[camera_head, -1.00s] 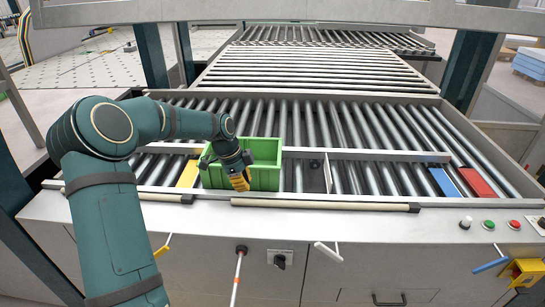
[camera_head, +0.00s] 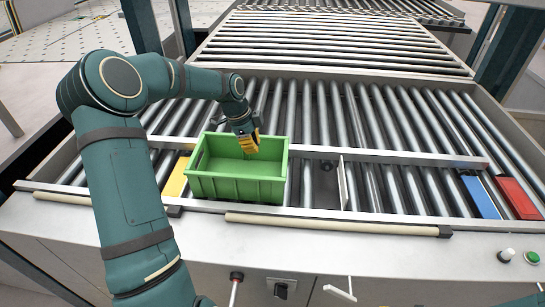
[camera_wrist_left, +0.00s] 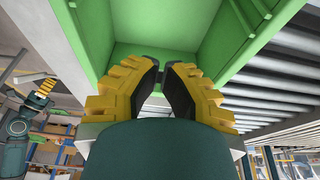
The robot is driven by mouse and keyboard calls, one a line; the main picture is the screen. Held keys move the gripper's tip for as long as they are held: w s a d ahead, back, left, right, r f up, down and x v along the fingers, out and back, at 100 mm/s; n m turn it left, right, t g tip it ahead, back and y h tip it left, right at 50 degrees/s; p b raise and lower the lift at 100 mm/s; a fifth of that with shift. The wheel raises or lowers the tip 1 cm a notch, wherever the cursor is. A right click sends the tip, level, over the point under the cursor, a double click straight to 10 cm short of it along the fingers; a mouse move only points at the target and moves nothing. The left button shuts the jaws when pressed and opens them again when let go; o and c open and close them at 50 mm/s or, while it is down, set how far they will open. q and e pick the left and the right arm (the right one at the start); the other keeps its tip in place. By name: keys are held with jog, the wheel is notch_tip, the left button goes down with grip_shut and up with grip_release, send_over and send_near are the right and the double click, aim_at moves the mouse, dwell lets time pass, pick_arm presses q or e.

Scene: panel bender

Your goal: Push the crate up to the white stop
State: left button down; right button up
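The green crate (camera_head: 237,189) is open-topped and stands upright on rollers in the front lane.
A long rail (camera_head: 400,157) runs behind the lane and a front ledge with a beige strip (camera_head: 330,224) borders it. A yellow block (camera_head: 177,177) lies left of the crate. Blue (camera_head: 480,196) and red (camera_head: 517,198) blocks lie far right, beyond the stop.

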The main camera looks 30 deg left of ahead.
pick_arm(q)
send_near(275, 169)
jog(key=s+f, duration=0.1)
jog(key=s+d+f, duration=0.1)
jog(key=s, duration=0.1)
jog(key=s+d+f, duration=0.1)
jog(key=f, duration=0.1)
jog(key=shift+s+f, duration=0.15)
jog(key=shift+s, duration=0.2)
jog(key=d, duration=0.1)
jog(key=w+d, duration=0.1)
jog(key=shift+w+d, duration=0.3)
jog(key=shift+d, duration=0.1)
jog(key=shift+w+d+p, duration=0.2)
jog(key=shift+d+p, duration=0.1)
jog(key=shift+d, duration=0.05)
